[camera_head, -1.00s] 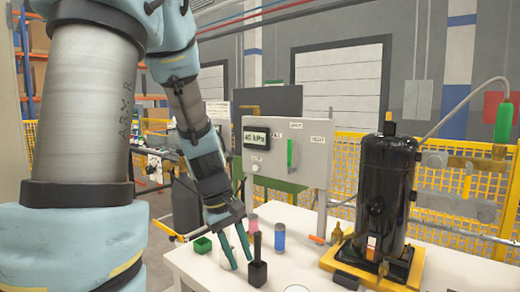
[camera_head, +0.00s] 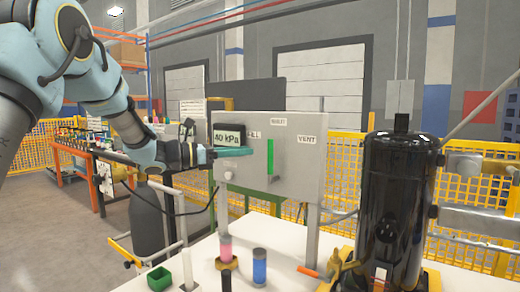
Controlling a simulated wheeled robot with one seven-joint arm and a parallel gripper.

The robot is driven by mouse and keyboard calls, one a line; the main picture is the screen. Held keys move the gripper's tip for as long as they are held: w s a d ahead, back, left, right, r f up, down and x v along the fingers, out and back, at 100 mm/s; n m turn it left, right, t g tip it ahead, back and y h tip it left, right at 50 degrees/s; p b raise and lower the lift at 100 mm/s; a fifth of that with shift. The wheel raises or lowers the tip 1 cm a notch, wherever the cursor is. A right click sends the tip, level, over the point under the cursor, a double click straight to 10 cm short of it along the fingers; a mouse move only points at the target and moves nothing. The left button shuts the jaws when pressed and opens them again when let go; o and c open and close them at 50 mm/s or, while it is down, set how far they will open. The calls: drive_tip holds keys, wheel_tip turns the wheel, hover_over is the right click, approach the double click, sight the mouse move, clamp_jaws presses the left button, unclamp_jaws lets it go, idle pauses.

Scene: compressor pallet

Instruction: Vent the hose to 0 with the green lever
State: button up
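A VENT label (camera_head: 307,139) is on the right; another label on the left is partly covered. The display (camera_head: 229,135) reads 40 kPa. My gripper (camera_head: 243,152) reaches in from the left in front of the panel, just below the display, its green fingertips left of the lever and apart from it in the picture. The fingers overlap edge-on, so their opening is unclear.
A black compressor (camera_head: 398,205) stands on a yellow base at right. A yellow mesh fence (camera_head: 350,165) is behind.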

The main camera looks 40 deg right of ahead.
drive_tip(key=p+x, duration=0.2)
drive_tip(key=x, duration=0.7)
drive_tip(key=shift+c, duration=0.2)
drive_tip(key=shift+a, duration=0.1)
clamp_jaws()
drive_tip(key=shift+f, duration=0.1)
idle(0.8)
